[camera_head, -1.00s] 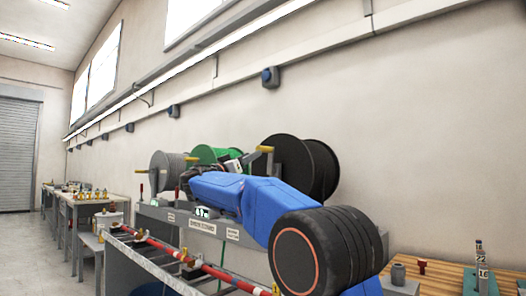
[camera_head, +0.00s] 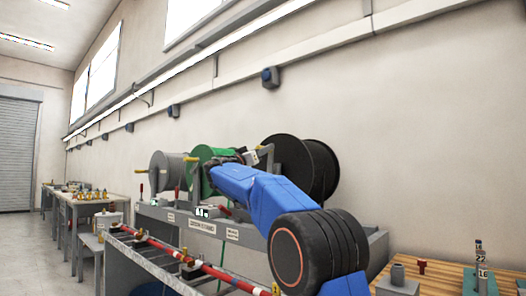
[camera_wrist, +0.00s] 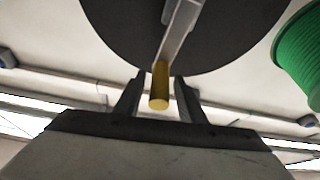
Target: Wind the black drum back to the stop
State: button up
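The black drum (camera_head: 318,168) sits on the rack at the back, its flange filling the top of the wrist view (camera_wrist: 120,30). Its grey crank (camera_wrist: 182,35) ends in a yellow handle (camera_wrist: 160,88). My gripper (camera_wrist: 158,98) is open, with its two dark fingers on either side of the handle and a visible gap on each side. In the head view my gripper (camera_head: 256,155) is at the crank, and the yellow handle is hidden there. The stop cannot be made out.
A green drum (camera_head: 212,156) and a grey drum (camera_head: 168,172) stand left of the black drum. A red bar (camera_head: 160,245) runs along the bench front. A wooden table (camera_head: 440,276) with small parts is at the right. The wall is behind.

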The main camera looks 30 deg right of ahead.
grip_shut()
jog(key=w+a+f+n+t+y, duration=0.2)
jog(key=w+f+n+y, duration=0.5)
jog(key=n, duration=1.5)
jog(key=shift+w+a+f+t+y, duration=0.35)
jog(key=shift+w+a+f, duration=0.35)
jog(key=shift+w+f, duration=0.5)
jog(key=shift+s+f, duration=0.1)
jog(key=shift+f, duration=0.15)
